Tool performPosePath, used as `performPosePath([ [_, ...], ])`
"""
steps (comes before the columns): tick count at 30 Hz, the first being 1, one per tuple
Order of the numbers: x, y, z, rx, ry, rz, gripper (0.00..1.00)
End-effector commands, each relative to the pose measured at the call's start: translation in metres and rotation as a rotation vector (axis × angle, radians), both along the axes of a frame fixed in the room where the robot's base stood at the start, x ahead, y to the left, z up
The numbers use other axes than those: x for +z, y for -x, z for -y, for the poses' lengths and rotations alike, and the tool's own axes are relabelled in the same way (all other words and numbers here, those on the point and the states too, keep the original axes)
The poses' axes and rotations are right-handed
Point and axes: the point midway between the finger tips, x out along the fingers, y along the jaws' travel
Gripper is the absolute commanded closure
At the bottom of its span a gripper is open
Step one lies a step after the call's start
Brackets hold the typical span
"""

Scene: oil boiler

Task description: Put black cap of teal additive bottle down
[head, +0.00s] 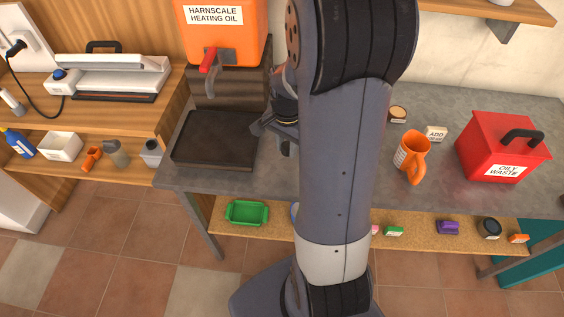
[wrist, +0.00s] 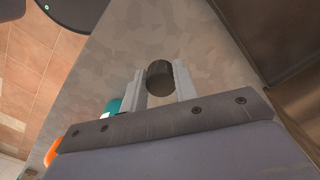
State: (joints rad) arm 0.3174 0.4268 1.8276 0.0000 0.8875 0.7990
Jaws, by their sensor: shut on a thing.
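The black cap (wrist: 160,77) is a short dark cylinder between the two pale fingers of my gripper (wrist: 161,84) in the wrist view. My gripper is shut on it, with the grey worktop (wrist: 125,50) behind. I cannot tell the cap's height above the worktop. A teal thing (wrist: 113,106), probably the teal additive bottle, shows partly beside the left finger. In the head view my gripper (head: 272,128) is beside the right edge of the dark tray; the cap cannot be made out there. My arm hides the worktop's middle, and no teal bottle shows in that view.
A dark tray (head: 214,140) lies below the orange heating oil tank (head: 222,30) with its red-handled tap (head: 209,60).

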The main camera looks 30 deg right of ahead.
Motion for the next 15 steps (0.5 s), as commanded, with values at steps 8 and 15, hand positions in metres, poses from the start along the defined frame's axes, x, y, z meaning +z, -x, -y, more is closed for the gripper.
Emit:
performPosePath([
  [8,-0.032,0.001,0.0,-0.001,-0.001,-0.004,0.93],
  [15,-0.057,0.0,0.0,-0.001,0.0,0.0,0.93],
])
